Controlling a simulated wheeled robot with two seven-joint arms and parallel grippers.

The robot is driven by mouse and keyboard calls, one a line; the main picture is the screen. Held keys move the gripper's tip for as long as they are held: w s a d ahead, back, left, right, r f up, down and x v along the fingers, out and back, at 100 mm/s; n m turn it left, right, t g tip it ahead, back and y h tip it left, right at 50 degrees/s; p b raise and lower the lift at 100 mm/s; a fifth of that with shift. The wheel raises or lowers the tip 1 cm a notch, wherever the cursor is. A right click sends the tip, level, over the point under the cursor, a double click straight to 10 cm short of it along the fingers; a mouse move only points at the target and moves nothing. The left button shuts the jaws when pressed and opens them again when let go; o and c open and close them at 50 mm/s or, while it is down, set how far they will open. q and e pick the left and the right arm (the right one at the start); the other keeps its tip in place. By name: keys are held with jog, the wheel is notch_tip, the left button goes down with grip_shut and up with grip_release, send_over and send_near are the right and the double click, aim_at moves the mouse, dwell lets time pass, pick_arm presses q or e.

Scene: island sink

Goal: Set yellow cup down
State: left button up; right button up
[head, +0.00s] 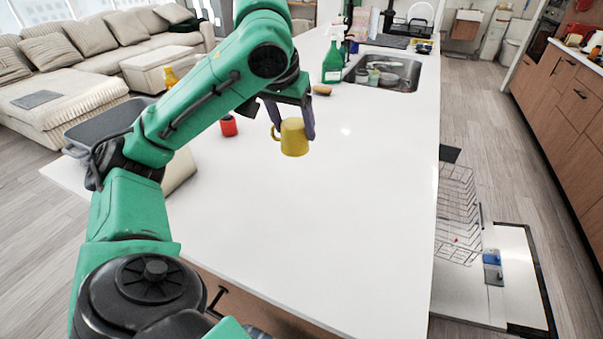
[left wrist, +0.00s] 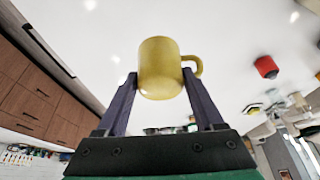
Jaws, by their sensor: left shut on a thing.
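The yellow cup (head: 294,138) is upright at the middle of the white island counter (head: 310,215), with its handle to the left in the head view. My left gripper (head: 293,128) reaches down from above and is shut on the cup, one finger on each side. The cup also shows between the fingers in the left wrist view (left wrist: 160,68), its handle to the right there. I cannot tell whether its base touches the counter or hangs just above it. My right gripper is not in view.
A red cup (head: 229,126) stands left of the yellow cup. A green spray bottle (head: 333,58) and a brown object (head: 322,90) are behind, near the sink (head: 400,74). The counter in front and to the right is clear. An open dishwasher rack (head: 457,210) sits below the right edge.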

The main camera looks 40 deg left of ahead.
pick_arm(q)
notch_tip(320, 180, down, 14)
jog(key=b, duration=0.9)
jog(key=shift+w, duration=0.1)
notch_tip(320, 180, down, 4)
jog(key=b, duration=0.4)
jog(key=shift+f, duration=0.25)
jog(key=shift+r, duration=0.25)
jog(key=shift+f, duration=0.15)
jog(key=o, duration=1.4)
jog(key=shift+o, duration=0.2)
